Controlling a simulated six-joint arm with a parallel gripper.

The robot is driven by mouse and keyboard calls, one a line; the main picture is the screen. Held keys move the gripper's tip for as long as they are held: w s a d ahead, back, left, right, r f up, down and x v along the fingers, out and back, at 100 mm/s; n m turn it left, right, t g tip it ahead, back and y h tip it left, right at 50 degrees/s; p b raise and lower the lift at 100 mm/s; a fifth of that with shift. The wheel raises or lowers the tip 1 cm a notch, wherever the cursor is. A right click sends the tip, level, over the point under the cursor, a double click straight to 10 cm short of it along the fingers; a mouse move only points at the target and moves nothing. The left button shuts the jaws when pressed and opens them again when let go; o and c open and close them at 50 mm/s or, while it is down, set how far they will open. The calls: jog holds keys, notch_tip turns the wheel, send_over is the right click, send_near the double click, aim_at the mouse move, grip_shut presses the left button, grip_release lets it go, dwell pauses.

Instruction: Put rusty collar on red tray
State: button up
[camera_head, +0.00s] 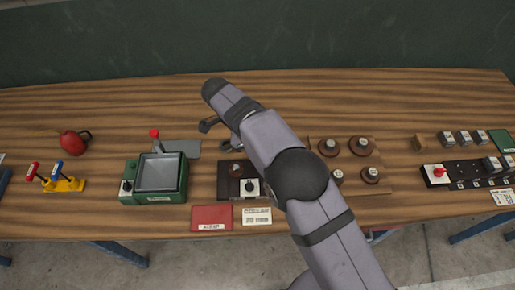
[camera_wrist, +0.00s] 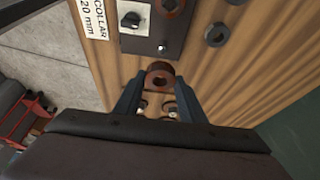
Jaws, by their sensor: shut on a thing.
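The rusty collar (camera_wrist: 160,78) is a short reddish-brown ring with a dark hole. In the wrist view it sits between the fingertips of my gripper (camera_wrist: 160,88), which is shut on it. It appears held over or near the wooden bench; its height is unclear. In the head view my arm hides the collar and most of the gripper. The red tray (camera_head: 211,217) is a flat red plate with a white label at the bench's front edge, left of my arm, with nothing seen on it.
A dark box with a knob (camera_head: 250,188) stands behind a white label card (camera_head: 257,216). A green device (camera_head: 155,180) stands left of it. A wooden board (camera_head: 385,188) with several brown round pieces lies right of my arm. A grey ring (camera_wrist: 216,36) lies on the bench.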

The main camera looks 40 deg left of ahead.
jog(key=shift+s+a+f, duration=0.1)
jog(key=shift+s+a, duration=0.1)
jog(key=shift+s, duration=0.15)
jog(key=s+a+r+n+y+b, duration=0.1)
jog(key=s+a+r+n+b, duration=0.15)
jog(key=s, duration=0.55)
jog(key=s+a+r+n+b, duration=0.1)
jog(key=s+a+r, duration=0.15)
jog(key=s, duration=0.45)
jog(key=s+d+n+t+y+b, duration=0.1)
jog(key=s+d+n+b, duration=0.15)
jog(key=s, duration=0.45)
jog(key=shift+w+d+f+n+y+p, duration=0.15)
jog(key=shift+d+f+n+p, duration=0.45)
jog(key=shift+f, duration=1.85)
jog(key=shift+s+d+f+n+y+p, duration=0.25)
jog(key=shift+f+p, duration=0.7)
jog(key=shift+f, duration=1.5)
jog(key=shift+w+d+f+n+y+p, duration=0.25)
jog(key=shift+f+n+p, duration=0.45)
jog(key=shift+f, duration=2.1)
